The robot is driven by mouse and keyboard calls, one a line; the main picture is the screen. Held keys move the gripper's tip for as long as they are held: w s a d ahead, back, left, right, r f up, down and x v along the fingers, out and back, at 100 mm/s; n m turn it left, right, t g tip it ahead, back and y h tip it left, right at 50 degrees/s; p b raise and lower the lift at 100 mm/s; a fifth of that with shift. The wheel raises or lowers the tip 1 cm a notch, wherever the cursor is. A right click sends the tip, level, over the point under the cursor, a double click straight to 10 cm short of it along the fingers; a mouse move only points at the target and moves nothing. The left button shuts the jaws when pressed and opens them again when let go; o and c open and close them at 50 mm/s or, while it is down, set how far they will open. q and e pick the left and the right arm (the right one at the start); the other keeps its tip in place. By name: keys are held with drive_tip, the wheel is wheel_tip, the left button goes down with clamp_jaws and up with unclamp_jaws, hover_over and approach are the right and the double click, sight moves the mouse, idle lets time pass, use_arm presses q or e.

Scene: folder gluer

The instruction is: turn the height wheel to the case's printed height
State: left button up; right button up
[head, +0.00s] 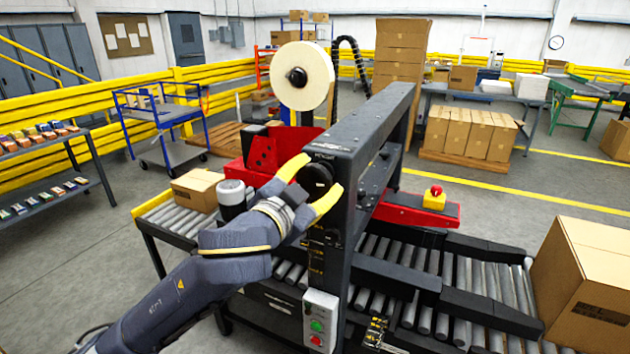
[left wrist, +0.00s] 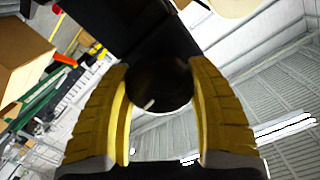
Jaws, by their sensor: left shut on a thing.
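The height wheel (head: 316,178) is a black round knob on the near upright of the case-sealing machine (head: 352,130). My left gripper (head: 318,180) has its yellow fingers on either side of it and is shut on it. In the left wrist view the wheel (left wrist: 160,88) sits between the two yellow fingers (left wrist: 160,105), with a pale mark at its lower left. The case (head: 590,280) is a brown carton at the right end of the rollers. Dark print shows low on its side, too small to read. A scale (head: 316,255) with yellow marks runs down the upright, unreadable. My right gripper is not in view.
A white tape roll (head: 303,76) stands above the machine. A small carton (head: 197,188) rests on the left rollers. A control box (head: 320,322) with green and red buttons hangs below the wheel. A red stop button (head: 436,191) sits on a yellow box behind.

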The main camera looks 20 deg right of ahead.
use_arm(q)
drive_tip(key=m, duration=1.1)
drive_tip(key=shift+a+m, duration=0.1)
drive_tip(key=shift+m, duration=0.2)
drive_tip(key=m, duration=0.6)
drive_tip(key=shift+r+t, duration=0.1)
drive_tip(key=shift+t, duration=0.3)
drive_tip(key=m, duration=0.5)
drive_tip(key=shift+m, duration=0.3)
drive_tip(key=o, duration=1.3)
drive_tip(key=shift+s, duration=0.1)
